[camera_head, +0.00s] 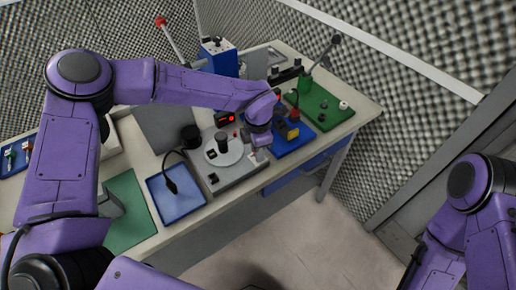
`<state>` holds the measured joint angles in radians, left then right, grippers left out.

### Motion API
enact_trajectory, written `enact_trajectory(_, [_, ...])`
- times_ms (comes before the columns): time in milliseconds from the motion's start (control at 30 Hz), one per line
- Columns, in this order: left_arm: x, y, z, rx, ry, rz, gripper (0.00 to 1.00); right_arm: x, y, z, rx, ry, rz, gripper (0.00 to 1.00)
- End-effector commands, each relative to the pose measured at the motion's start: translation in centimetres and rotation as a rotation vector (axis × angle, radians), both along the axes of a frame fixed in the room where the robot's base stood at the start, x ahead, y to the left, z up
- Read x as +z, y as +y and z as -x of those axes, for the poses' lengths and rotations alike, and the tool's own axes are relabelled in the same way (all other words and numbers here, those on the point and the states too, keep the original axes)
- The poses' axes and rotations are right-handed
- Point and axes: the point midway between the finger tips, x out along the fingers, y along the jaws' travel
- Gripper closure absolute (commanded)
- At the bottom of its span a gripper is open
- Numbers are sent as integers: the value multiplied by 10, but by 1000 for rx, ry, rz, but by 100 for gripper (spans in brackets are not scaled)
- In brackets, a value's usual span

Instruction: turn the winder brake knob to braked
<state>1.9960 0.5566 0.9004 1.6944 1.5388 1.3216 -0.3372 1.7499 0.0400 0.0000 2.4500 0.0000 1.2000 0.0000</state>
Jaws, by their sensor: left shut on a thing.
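The winder (236,172) is a grey box on the bench, with a pale round disc (222,151) and a black hub on its top. My left arm reaches across the bench from the left. My left gripper (260,156) points down at the winder's right end and is shut on the winder brake knob there. The knob is mostly hidden by the gripper, so its setting cannot be read. My right arm (470,220) shows at the right edge, clear of the bench, with its gripper out of view.
A blue tray (290,140) with small parts lies just right of the winder, and a green board (320,106) lies beyond. A blue press (219,58) stands behind. The floor in front is clear.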

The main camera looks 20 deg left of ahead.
Motion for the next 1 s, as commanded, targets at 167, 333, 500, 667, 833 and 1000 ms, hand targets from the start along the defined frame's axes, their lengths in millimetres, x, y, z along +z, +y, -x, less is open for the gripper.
enact_trajectory(167, [1, 0, -1, 0, -4, 0, 100, 0, 0, 0, 0, 0, 0, 57])
enact_trajectory(333, [1, 0, -1, 0, -3, 0, 47, 0, 0, 0, 0, 0, 0, 57])
enact_trajectory(500, [1, 0, -1, 0, -1, 0, 47, 0, 0, 0, 0, 0, 0, 57])
enact_trajectory(667, [10, 0, -2, 1, -5, 1, 47, -4, 0, 0, 0, 0, 0, 57])
enact_trajectory(833, [48, 0, -2, 2, -8, 2, 47, -14, 0, 0, 0, 0, 0, 57])
enact_trajectory(1000, [86, 1, -1, 1, -7, 1, 47, -20, 0, 0, 0, 0, 0, 57])
